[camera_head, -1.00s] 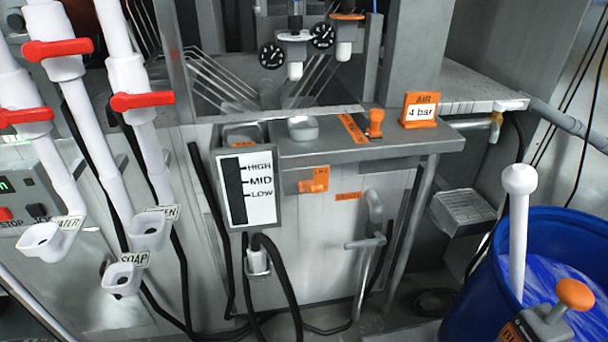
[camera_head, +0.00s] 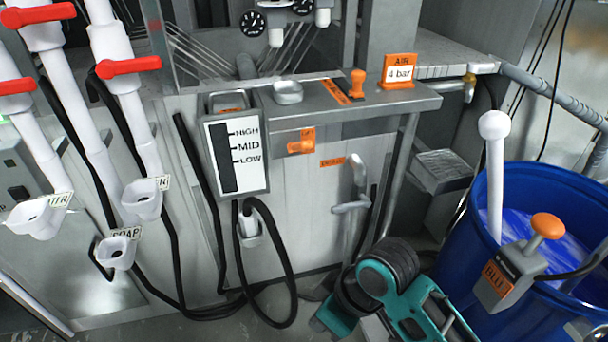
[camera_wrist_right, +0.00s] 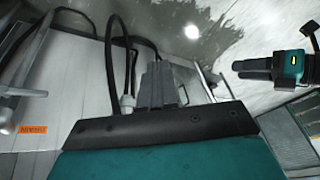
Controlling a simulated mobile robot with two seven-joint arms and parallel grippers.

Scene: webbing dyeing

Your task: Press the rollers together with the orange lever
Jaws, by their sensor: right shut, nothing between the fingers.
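An orange lever (camera_head: 357,84) stands upright on the grey machine top (camera_head: 393,103), behind its orange label. A second orange handle (camera_head: 300,147) lies sideways on the machine's front. I cannot tell from the labels which one works the rollers, and the rollers are not clearly visible. My right arm (camera_head: 385,285) is low in front of the machine, below both handles and apart from them. In the right wrist view my right gripper (camera_wrist_right: 158,78) is shut and empty. Another teal gripper with dark fingers, apparently my left (camera_wrist_right: 255,69), shows at the right; its opening is unclear.
A blue barrel (camera_head: 460,235) with a white stick and an orange-knobbed box stands right. White pipes with red valves are at left. A HIGH/MID/LOW panel (camera_head: 260,180), black hoses and a grey bent handle (camera_head: 358,180) are on the machine front. An air sign (camera_head: 400,70) stands on top.

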